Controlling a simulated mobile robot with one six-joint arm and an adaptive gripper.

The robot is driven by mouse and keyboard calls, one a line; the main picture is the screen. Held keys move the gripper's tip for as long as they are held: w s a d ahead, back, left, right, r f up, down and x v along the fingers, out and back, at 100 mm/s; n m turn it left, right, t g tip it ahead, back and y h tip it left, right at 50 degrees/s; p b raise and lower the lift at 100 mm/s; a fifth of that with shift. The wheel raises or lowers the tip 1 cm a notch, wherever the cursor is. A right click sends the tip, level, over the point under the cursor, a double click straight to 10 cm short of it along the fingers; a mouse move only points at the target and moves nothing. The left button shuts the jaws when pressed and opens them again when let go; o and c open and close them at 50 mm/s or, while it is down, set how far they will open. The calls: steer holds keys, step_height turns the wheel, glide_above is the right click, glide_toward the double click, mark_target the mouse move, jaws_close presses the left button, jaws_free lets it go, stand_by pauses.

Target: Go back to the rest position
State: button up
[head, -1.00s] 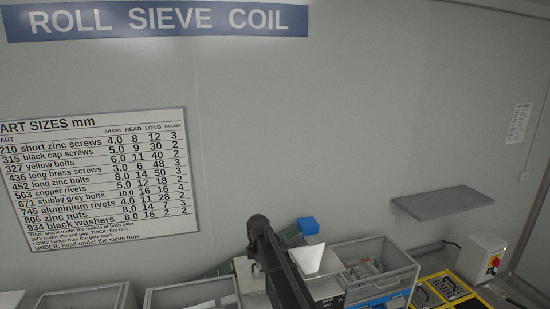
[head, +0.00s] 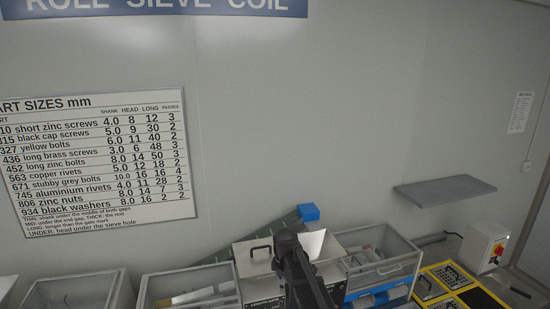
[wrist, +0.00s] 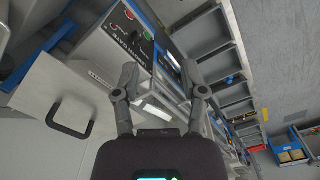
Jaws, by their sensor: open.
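My gripper (wrist: 157,78) shows in the wrist view with its two fingers spread apart and nothing between them. Behind the fingers stands a grey machine box (wrist: 128,42) with a red and a green button. In the head view my dark arm rises in the lower middle, in front of a light metal box (head: 253,255) with a handle; the gripper's fingertips cannot be made out there. No object is seen held.
Grey open bins (head: 75,290) line the lower left, and another bin (head: 385,262) stands right of my arm. Yellow-framed panels (head: 447,278), a control box with a red button (head: 484,247) and a grey wall shelf (head: 444,191) are at the right.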

steer(key=s+d+f+m+b, duration=1.4)
steer(key=s+f+b, duration=0.2)
steer(key=s+f, duration=0.1)
steer(key=shift+s+f+m, duration=0.25)
steer(key=shift+s+m, duration=0.05)
steer(key=shift+s, duration=0.55)
